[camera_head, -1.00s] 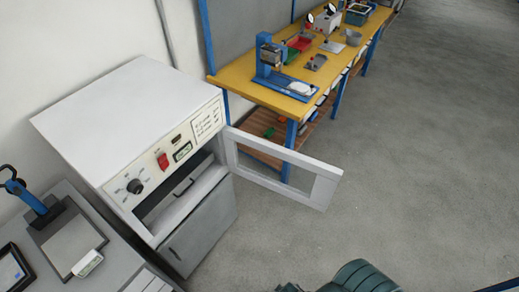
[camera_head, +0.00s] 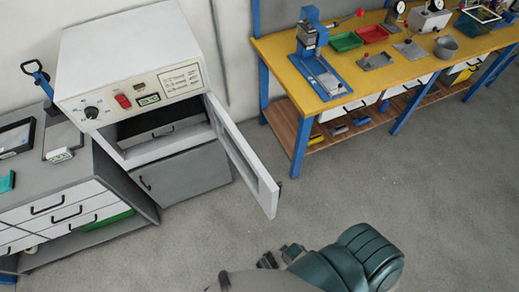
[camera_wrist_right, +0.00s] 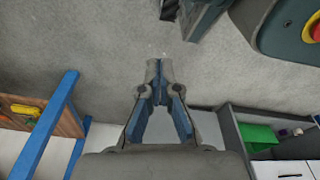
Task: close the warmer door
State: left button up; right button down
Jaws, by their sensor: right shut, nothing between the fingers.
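The warmer is a white box-shaped oven (camera_head: 135,45) at the left of the head view, with a knob, a red switch and a small display on its front panel. Its white framed door (camera_head: 247,160) stands wide open, hinged at the right of the opening and sticking out into the room. The dark cavity (camera_head: 160,130) is exposed. My right gripper (camera_wrist_right: 158,68) is shut and empty in the wrist view, over bare floor. In the head view, my teal and grey arm parts show at the bottom, apart from the door. My left gripper is not in view.
A grey drawer bench (camera_head: 70,190) with a tablet (camera_head: 15,137) stands left of the warmer. A yellow-topped workbench (camera_head: 375,75) with blue legs, trays and tools stands at the right rear. Floor (camera_head: 400,180) in front of the door and bench is clear.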

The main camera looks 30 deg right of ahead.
aim_at(268, 194)
jog(key=l+u, duration=0.3)
jog(key=l, duration=0.45)
jog(key=l+u, duration=0.25)
jog(key=l, duration=0.5)
jog(key=k+l+u, duration=0.1)
jog(key=l+u, duration=0.2)
jog(key=l, duration=0.45)
